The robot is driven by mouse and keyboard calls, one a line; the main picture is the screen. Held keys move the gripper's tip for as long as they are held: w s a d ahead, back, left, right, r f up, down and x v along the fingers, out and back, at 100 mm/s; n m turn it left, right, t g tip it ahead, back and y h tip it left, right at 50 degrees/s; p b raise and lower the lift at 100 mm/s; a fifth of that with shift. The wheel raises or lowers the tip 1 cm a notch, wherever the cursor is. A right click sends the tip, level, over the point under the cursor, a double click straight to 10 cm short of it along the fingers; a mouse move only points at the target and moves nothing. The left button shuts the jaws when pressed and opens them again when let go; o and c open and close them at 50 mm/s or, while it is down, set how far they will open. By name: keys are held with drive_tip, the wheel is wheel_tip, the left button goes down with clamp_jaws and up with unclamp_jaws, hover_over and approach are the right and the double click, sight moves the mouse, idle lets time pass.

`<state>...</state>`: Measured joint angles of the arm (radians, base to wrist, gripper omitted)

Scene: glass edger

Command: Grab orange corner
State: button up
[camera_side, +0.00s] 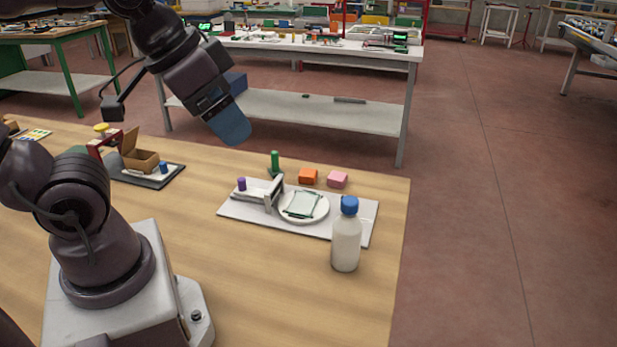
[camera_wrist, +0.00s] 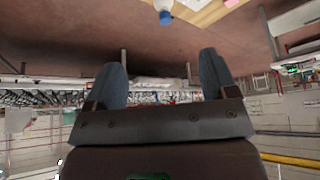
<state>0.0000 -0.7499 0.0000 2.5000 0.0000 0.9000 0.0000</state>
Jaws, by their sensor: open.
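In the side view, an orange block (camera_side: 308,176) sits on the wooden table behind the white board, with a pink block (camera_side: 337,179) close to its right. It is the only orange piece I see near the fixture. My gripper (camera_side: 232,128) is in the air to the left of the blocks and above the table, tilted down. In the wrist view the two blue-grey fingers of my gripper (camera_wrist: 169,75) stand wide apart with nothing between them. The orange block is not clear in the wrist view.
A white board (camera_side: 340,231) holds a round plate (camera_side: 291,217) with a glass square and an upright bracket. A white bottle (camera_side: 346,243) with a blue cap stands at its front right. A green peg (camera_side: 275,162) stands left of the orange block. A cardboard box (camera_side: 140,160) sits further left.

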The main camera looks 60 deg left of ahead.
drive_tip(key=n+g+y, duration=0.3)
drive_tip(key=n, duration=0.7)
approach(308, 173)
wheel_tip(308, 173, down, 4)
drive_tip(key=shift+s+r, duration=0.1)
drive_tip(key=shift+r, duration=0.15)
drive_tip(key=shift+w+a+r+x, duration=0.1)
drive_tip(key=shift+w+a+x, duration=0.05)
drive_tip(key=shift+x, duration=0.85)
drive_tip(key=shift+w+a+r+x, duration=0.1)
drive_tip(key=shift+w+a+x, duration=0.05)
drive_tip(key=shift+x, duration=0.85)
drive_tip(key=shift+w+a+r+x, duration=0.1)
drive_tip(key=shift+w+a+x, duration=0.05)
drive_tip(key=shift+x, duration=0.85)
